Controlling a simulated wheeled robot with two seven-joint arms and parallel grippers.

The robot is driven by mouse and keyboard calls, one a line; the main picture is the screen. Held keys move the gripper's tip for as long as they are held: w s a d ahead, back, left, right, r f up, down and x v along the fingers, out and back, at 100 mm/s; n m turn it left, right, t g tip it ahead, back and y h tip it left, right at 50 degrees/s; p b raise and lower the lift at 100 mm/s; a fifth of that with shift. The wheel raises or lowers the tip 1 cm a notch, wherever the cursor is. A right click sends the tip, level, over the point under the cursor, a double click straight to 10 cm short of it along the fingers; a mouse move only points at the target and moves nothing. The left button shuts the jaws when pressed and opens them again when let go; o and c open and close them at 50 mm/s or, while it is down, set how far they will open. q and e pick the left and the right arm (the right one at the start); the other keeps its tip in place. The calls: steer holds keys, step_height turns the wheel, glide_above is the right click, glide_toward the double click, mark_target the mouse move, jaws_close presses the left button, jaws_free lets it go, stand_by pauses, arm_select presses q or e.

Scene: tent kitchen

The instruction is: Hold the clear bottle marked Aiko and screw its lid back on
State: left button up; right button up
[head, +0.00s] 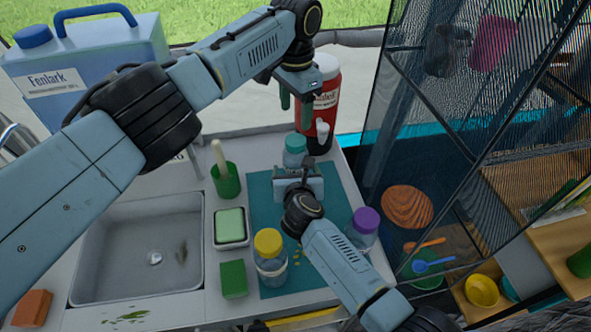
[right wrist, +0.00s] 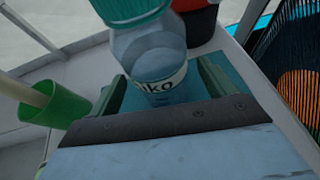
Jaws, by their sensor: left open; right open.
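The clear bottle marked Aiko (head: 294,158) stands upright at the back of the teal mat (head: 262,225). A teal lid (head: 295,142) sits on its top; I cannot tell how tightly. In the right wrist view the bottle (right wrist: 160,62) shows its label, partly cut off, and the lid (right wrist: 130,8) is cropped at the top edge. My right gripper (right wrist: 162,88) is open, with one finger on each side of the bottle and gaps visible. My left gripper (head: 298,104) is open and empty, fingers pointing down, above the lid and in front of the red jug.
The red jug (head: 322,95) stands close behind the bottle. A yellow-lidded jar (head: 270,262) and a purple-lidded jar (head: 364,228) stand nearer. A green cup (head: 226,182), a soap dish (head: 231,228) and the sink (head: 140,240) lie left. A mesh rack (head: 450,120) stands right.

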mark_target(296, 140)
steer(key=shift+x, duration=1.25)
steer(key=c, duration=1.8)
arm_select(q)
steer(key=n, duration=0.4)
steer(key=shift+n, duration=0.3)
arm_select(e)
jaws_close()
arm_select(q)
steer(key=n, duration=0.4)
steer(key=shift+f, duration=4)
steer(key=shift+c, duration=0.3)
